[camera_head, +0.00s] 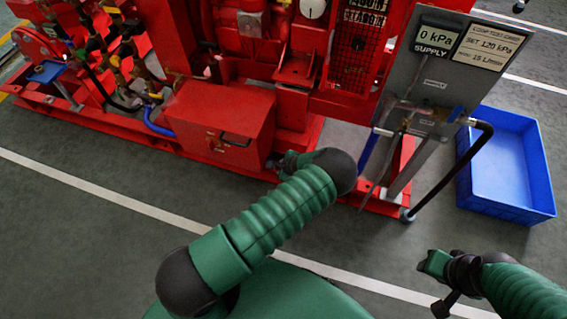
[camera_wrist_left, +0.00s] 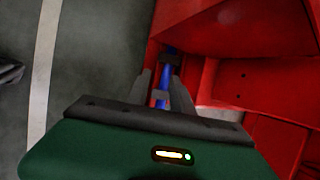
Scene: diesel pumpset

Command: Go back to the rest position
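My left arm, green with black joints, reaches up across the middle of the head view. Its gripper (camera_head: 287,162) is partly hidden by the wrist, beside the red skid base. In the left wrist view the two grey fingers (camera_wrist_left: 157,88) stand apart with a gap. A blue hose or pipe (camera_wrist_left: 163,98) shows in line with the gap; I cannot tell whether it touches them. My right gripper (camera_head: 433,280) is low at the right of the head view, over the floor; its fingers are too unclear to read.
The red pumpset (camera_head: 215,115) fills the back. A grey panel (camera_head: 432,75) with a "0 kPa SUPPLY" gauge stands at the right, with a black hose (camera_head: 470,155). A blue bin (camera_head: 505,170) lies on the floor beside it. The grey floor at the left front is clear.

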